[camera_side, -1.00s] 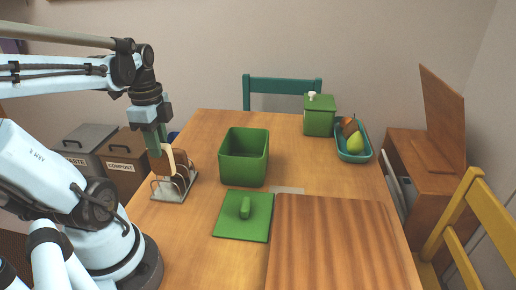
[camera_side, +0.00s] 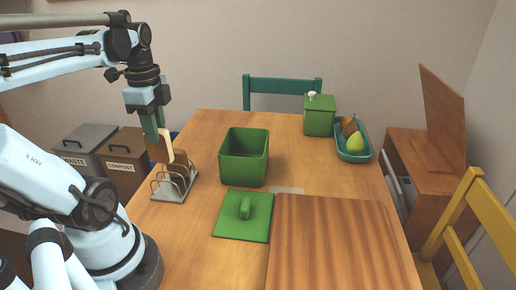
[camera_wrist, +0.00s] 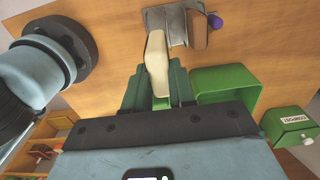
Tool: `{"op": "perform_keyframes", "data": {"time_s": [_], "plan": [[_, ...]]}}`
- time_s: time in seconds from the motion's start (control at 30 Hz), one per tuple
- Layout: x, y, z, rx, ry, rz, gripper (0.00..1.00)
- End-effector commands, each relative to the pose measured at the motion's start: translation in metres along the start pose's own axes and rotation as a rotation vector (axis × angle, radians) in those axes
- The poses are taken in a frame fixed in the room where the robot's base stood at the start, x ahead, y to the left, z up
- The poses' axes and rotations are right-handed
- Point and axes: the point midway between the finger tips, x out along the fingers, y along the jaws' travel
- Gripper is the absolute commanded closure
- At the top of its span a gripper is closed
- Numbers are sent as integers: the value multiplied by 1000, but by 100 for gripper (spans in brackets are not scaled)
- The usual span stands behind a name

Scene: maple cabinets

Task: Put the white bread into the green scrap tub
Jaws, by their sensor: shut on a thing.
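The white bread (camera_side: 168,147) is a pale slice held upright between the fingers of my gripper (camera_side: 160,136). In the wrist view the white bread (camera_wrist: 157,62) lies between the two green fingers of my gripper (camera_wrist: 158,88). It is at the wire toast rack (camera_side: 172,190), near its top; I cannot tell whether its lower edge is clear of the wires. The green scrap tub (camera_side: 235,170) stands open and upright, right of the rack. It also shows in the wrist view (camera_wrist: 225,78). Its inside floor is hidden.
Brown bread (camera_side: 181,159) stands in the rack beside the white bread. A green lid (camera_side: 230,223) lies flat before the tub, next to a wooden board (camera_side: 335,240). A lidded green box (camera_side: 319,121) and a teal dish (camera_side: 353,157) of fruit stand at the back right.

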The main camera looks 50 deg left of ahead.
Motion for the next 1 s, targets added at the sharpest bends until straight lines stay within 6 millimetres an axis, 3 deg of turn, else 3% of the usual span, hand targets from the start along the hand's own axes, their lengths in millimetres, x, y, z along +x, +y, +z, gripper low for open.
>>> {"op": "perform_keyframes", "data": {"time_s": [0.17, 0.6, 1.0], "plan": [[-13, -8, -14, 6, 0, 0, 100], [-54, -40, -74, 7, 0, 0, 100], [-56, -73, -136, 5, 0, 0, 100]]}}
